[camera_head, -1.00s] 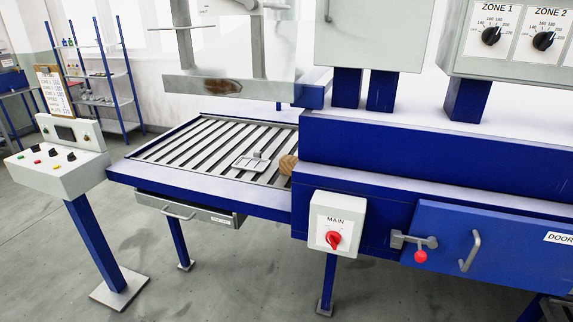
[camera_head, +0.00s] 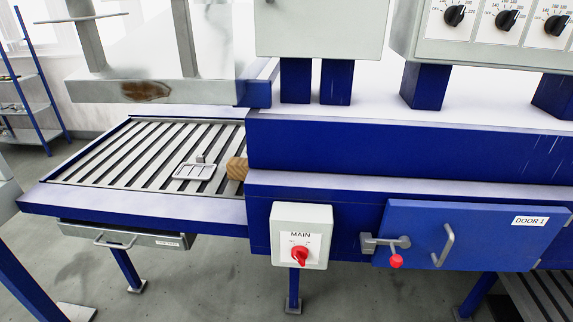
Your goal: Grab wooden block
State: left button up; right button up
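The wooden block (camera_head: 237,168) lies on the slatted roller bed (camera_head: 110,155), at the right end of its open part. Its light brown, grained end sticks out at the edge of the blue machine housing (camera_head: 340,145), and the rest is hidden behind the housing. A small grey metal frame with an upright tab (camera_head: 194,171) lies on the slats just left of the block. Neither of my grippers shows in the view.
A white MAIN switch box with a red knob (camera_head: 299,255) sits on the front. DOOR 1 (camera_head: 470,232) has a handle and a red-knobbed latch (camera_head: 396,260). A drawer (camera_head: 125,236) hangs under the bed. A grey plate (camera_head: 150,90) hangs above the bed.

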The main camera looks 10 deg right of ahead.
aim_at(238, 168)
jog(key=u, duration=1.5)
jog(key=i, duration=2.2)
jog(key=z, duration=3)
